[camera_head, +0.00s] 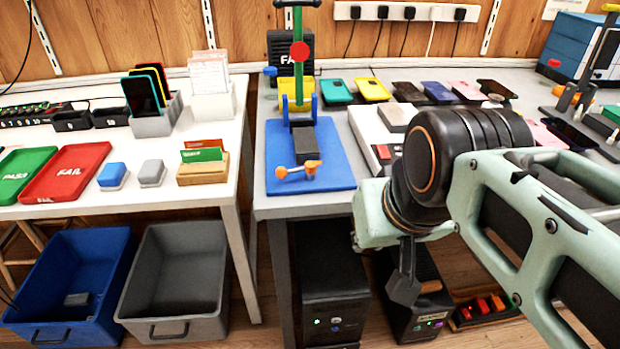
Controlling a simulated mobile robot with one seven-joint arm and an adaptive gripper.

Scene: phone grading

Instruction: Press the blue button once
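A blue button (113,174), a rounded block on a pale base, sits near the front edge of the white left table. A similar grey button (152,171) stands just to its right. My gripper (403,290) hangs at the end of my pale green arm, in front of the right table and well to the right of the blue button. Its dark finger part points down and is seen side-on, so whether it is open or shut is unclear. It does not touch either button.
A red FAIL tray (68,172) and green PASS tray (24,172) lie left of the buttons; a wooden card holder (204,168) stands right. Blue (70,284) and grey (176,280) bins sit below. A blue-based press (337,165) stands on the right table.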

